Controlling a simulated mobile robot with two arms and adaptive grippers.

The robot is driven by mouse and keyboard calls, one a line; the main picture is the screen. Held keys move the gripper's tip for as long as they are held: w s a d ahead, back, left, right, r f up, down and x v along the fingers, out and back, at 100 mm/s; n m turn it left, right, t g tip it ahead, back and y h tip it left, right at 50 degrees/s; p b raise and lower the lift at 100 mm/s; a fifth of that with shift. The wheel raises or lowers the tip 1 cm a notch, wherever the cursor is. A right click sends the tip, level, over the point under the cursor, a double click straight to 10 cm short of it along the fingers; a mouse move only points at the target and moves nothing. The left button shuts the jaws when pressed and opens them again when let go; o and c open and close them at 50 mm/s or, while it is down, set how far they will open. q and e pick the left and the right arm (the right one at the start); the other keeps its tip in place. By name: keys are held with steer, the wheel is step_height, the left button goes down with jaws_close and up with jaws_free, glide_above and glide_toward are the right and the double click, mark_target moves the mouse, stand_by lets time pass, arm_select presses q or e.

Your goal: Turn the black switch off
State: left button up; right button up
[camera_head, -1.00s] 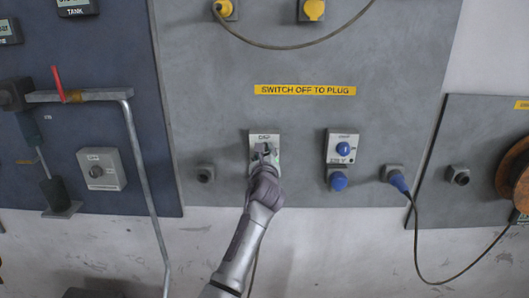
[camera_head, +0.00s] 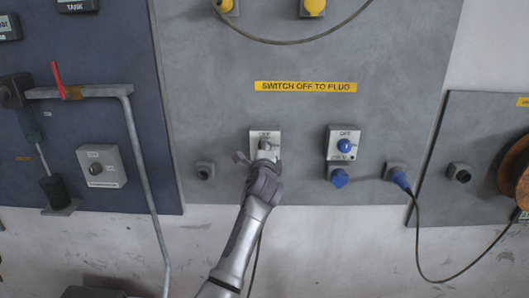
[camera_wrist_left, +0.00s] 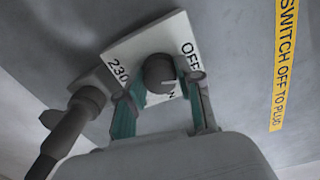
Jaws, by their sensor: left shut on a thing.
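The black switch (camera_wrist_left: 158,72) is a round dark knob with a white mark, on a white plate (camera_wrist_left: 122,50) lettered OFF and 230; the lettering below the knob is partly hidden. My left gripper (camera_wrist_left: 161,84) is shut on the knob, with one green-padded finger on each side of it. In the head view, my left gripper (camera_head: 258,157) covers the lower part of the plate (camera_head: 257,135) and most of the knob. My right gripper is in neither view.
A dark plug with a cable (camera_wrist_left: 77,118) sits beside the plate, left of my fingers. A blue switch (camera_head: 344,146) with a blue plug (camera_head: 339,178) below it is to the right. A yellow SWITCH OFF TO PLUG label (camera_head: 306,87) is above. A grey pipe (camera_head: 140,170) runs down at left.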

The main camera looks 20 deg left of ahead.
arm_select(q)
steer(key=shift+n+b, duration=0.45)
steer(key=shift+n, duration=1.15)
steer(key=o, duration=1.1)
steer(key=shift+a+f, duration=0.1)
steer(key=shift+o, duration=0.2)
steer(key=v, duration=1.2)
steer(key=shift+a, duration=0.1)
